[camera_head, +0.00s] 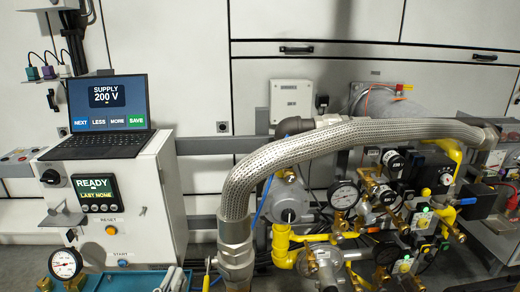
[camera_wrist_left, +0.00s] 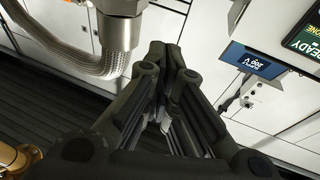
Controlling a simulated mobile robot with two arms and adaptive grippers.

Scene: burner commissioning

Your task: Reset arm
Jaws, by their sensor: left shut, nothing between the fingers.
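My left gripper (camera_wrist_left: 168,52) fills the middle of the left wrist view. Its dark fingers come together at the tips, and nothing is between them. It hangs in open space, apart from the braided hose (camera_wrist_left: 70,52) and its metal end fitting (camera_wrist_left: 121,28) at the upper left. I cannot make out this gripper clearly in the head view. My right gripper is in neither view.
In the head view the braided hose (camera_head: 300,150) arches over yellow pipes, gauges and valves. A laptop (camera_head: 104,105) stands on a white control cabinet (camera_head: 165,185) whose display (camera_head: 96,194) reads READY. A gauge (camera_head: 66,263) and teal tray (camera_head: 130,281) are in front.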

